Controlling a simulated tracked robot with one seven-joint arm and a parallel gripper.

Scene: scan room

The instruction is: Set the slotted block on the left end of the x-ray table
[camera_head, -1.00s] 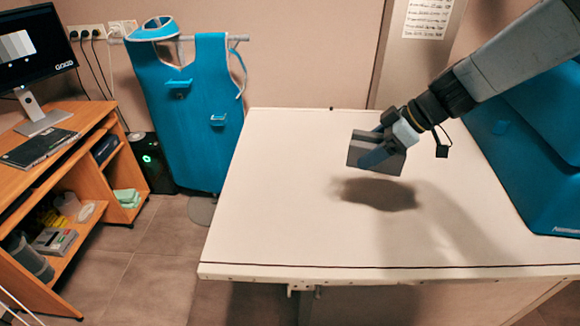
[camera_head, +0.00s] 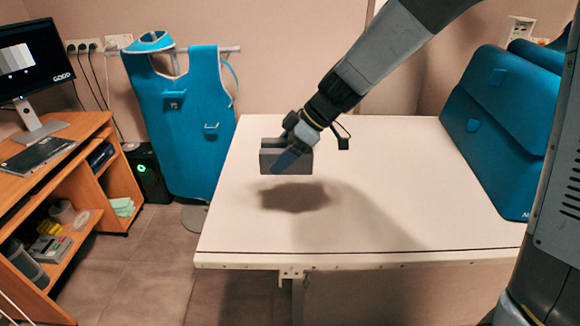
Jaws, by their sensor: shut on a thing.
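The slotted block (camera_head: 270,160) is a dark grey block with a slot in its top. My gripper (camera_head: 288,155) is shut on it. The block is held above the white x-ray table (camera_head: 400,190), with its shadow on the tabletop below and a gap between. It is over the left part of the table and looks roughly level. My gripper hides part of the block's right side.
A large blue case (camera_head: 500,130) stands on the right end of the table. Blue lead aprons (camera_head: 185,120) hang behind the table's left side. A wooden desk (camera_head: 75,160) with a monitor (camera_head: 35,65) stands at the left. The left tabletop is clear.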

